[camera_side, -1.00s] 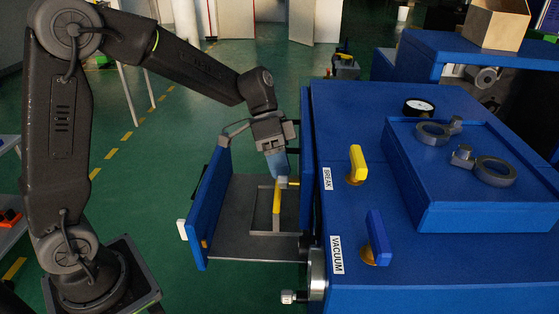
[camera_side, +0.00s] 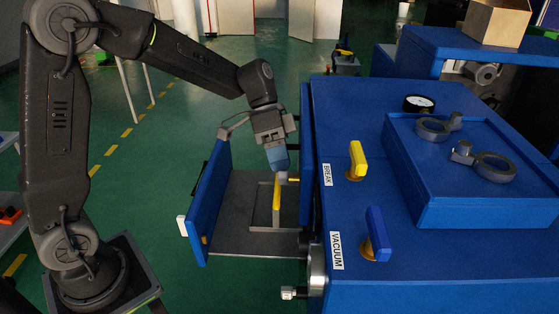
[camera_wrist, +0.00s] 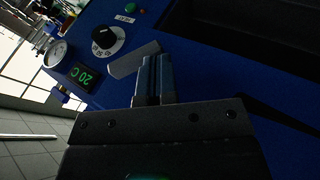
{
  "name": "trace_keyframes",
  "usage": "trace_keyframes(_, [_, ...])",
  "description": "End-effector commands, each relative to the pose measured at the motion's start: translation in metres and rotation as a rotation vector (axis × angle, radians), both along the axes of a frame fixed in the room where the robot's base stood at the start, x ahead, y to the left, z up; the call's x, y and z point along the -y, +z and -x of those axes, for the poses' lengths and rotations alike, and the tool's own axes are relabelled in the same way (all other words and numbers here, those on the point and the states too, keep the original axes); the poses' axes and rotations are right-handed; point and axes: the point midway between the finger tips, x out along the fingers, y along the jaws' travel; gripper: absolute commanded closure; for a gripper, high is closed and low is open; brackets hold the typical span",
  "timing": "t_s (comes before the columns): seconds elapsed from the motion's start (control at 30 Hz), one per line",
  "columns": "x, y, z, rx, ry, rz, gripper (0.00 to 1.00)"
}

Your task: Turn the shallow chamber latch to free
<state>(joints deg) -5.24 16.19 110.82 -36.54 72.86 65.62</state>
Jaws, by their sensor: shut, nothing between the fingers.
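My gripper (camera_side: 279,172) points down just in front of the blue machine's left face, beside the open drawer-like chamber. In the wrist view, its blue fingers (camera_wrist: 158,60) are shut together and empty. A grey bar (camera_wrist: 132,60) lies slanted on the blue panel close to the left of the fingertips; it looks like the latch, though no label names it. I cannot tell whether the fingers touch it. In the side view, an upright yellow bar (camera_side: 277,203) stands below the fingertips, over the grey chamber floor (camera_side: 245,243).
A blue door panel (camera_side: 208,205) with a white knob bounds the chamber's left. Yellow BREAK (camera_side: 357,160) and blue VACUUM (camera_side: 377,233) levers stand on the machine top. The wrist view shows a dial (camera_wrist: 106,40), a green readout (camera_wrist: 82,76) and a gauge (camera_wrist: 56,53).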

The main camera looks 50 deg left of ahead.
Motion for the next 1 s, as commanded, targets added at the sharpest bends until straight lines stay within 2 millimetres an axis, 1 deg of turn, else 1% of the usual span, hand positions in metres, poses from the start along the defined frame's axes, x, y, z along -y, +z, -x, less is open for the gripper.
trace_keyframes(0.1, [0.000,0.006,0.000,0.003,0.000,0.000,1.00])
trace_keyframes(0.27, [-0.001,0.009,-0.001,0.002,0.000,-0.001,1.00])
trace_keyframes(0.37, [-0.006,0.013,-0.006,0.003,0.002,0.000,1.00])
trace_keyframes(0.47, [-0.015,0.022,-0.015,0.005,0.003,-0.002,1.00])
trace_keyframes(0.57, [-0.027,0.036,-0.026,0.006,0.003,0.000,1.00])
trace_keyframes(0.6, [-0.032,0.044,-0.027,0.008,0.003,0.000,1.00])
trace_keyframes(0.8, [-0.058,0.080,-0.033,0.006,0.003,-0.001,1.00])
trace_keyframes(1.0, [-0.075,0.103,-0.038,0.003,0.001,-0.001,1.00])
